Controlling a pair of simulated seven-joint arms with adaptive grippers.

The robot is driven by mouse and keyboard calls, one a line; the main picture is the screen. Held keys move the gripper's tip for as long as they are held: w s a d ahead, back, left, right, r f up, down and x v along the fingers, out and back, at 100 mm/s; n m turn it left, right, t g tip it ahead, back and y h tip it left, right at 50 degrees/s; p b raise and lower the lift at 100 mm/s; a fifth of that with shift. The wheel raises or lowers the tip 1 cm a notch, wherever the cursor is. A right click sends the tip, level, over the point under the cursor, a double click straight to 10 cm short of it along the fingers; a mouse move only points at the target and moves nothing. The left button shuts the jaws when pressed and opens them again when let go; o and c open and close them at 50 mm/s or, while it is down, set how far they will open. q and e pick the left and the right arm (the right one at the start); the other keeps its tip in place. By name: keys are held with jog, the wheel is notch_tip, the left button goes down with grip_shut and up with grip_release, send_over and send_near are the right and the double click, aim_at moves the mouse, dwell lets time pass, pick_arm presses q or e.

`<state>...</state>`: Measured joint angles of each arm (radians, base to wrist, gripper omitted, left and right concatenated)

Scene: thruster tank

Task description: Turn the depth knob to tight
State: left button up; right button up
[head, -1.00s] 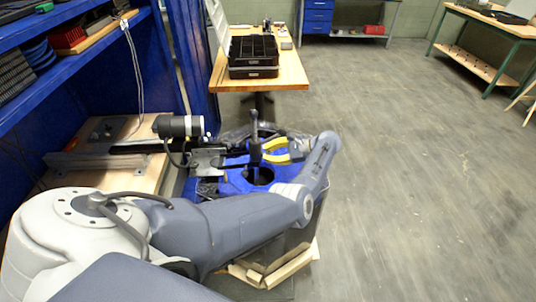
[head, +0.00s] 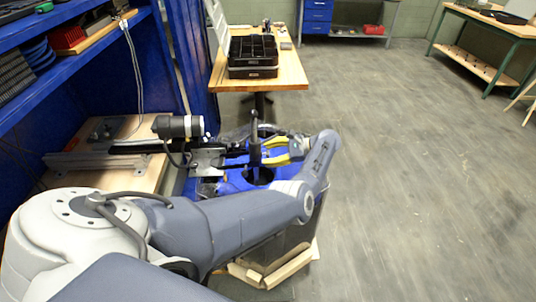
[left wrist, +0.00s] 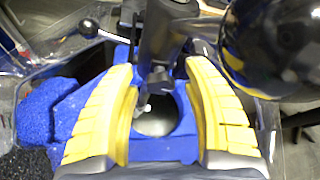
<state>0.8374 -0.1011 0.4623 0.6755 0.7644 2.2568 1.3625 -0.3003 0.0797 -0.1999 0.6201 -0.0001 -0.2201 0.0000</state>
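My left gripper (head: 272,152) is at the blue block (head: 232,184), beside a black upright post (head: 254,142). In the left wrist view its yellow fingers (left wrist: 160,68) stand apart, either side of a dark grey upright part (left wrist: 160,45). A gap shows between the fingers below that part, so I see no firm grip. The depth knob cannot be picked out for certain; the grey part between the fingers may be it or hide it. A black ball (left wrist: 88,28) is at the upper left. My right gripper is not in view.
A large dark rounded body (left wrist: 270,45) is close to the right finger. A black and silver motor head (head: 178,126) lies left of the post. The clear tank wall (head: 300,232) surrounds the blue block.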

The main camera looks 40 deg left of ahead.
pick_arm(q)
jog(key=shift+d, duration=0.1)
jog(key=shift+v, duration=3.7)
